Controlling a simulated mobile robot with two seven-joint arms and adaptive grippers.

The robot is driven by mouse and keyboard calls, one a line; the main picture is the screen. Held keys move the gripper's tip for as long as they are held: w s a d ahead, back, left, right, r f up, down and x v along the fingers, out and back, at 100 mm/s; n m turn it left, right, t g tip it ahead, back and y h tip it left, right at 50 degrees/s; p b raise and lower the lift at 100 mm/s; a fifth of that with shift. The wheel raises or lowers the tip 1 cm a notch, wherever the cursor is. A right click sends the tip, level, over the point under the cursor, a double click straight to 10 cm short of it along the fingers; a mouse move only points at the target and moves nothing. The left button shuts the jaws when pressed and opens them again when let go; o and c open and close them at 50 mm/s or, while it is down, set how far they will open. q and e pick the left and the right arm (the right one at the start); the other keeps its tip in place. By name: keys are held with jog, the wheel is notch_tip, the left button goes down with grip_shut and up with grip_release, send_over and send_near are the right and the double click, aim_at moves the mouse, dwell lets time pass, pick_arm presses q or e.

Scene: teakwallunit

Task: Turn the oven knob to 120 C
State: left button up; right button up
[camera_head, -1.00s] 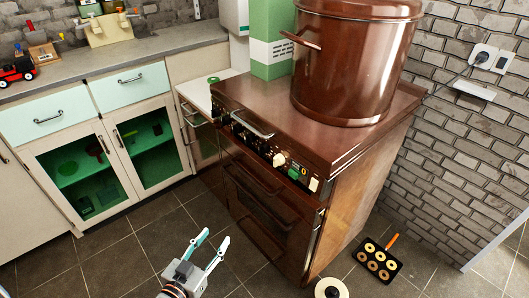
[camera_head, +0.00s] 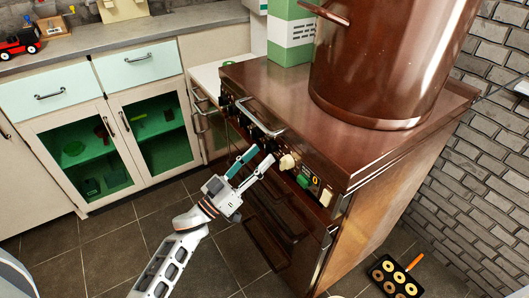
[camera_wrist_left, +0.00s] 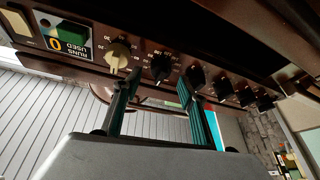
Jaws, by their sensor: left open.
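The brown oven (camera_head: 275,215) has a front panel with a row of knobs. A cream knob (camera_head: 288,161) stands out there; it also shows in the wrist view (camera_wrist_left: 118,57), with pale markings around it. Beside it is a black knob (camera_wrist_left: 161,67), also with pale markings; several more dark knobs (camera_wrist_left: 222,86) follow to the right. My left gripper (camera_head: 262,157) is open at the panel. In the wrist view its fingertips (camera_wrist_left: 158,82) lie either side of the black knob, which shows between and just beyond them. Contact and exact dial settings cannot be told. My right gripper is not in view.
A rail handle (camera_head: 262,122) sticks out from the oven's front edge, close to the gripper. A counter display (camera_wrist_left: 61,42) reads 0. A large brown pot (camera_head: 375,65) stands on top. A pan of rings (camera_head: 396,276) lies on the floor at right.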

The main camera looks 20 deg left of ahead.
aim_at(270, 147)
pick_arm(q)
jog(key=shift+x, duration=1.25)
jog(key=c, duration=1.1)
jog(key=shift+f+m, duration=0.1)
jog(key=shift+m, duration=0.3)
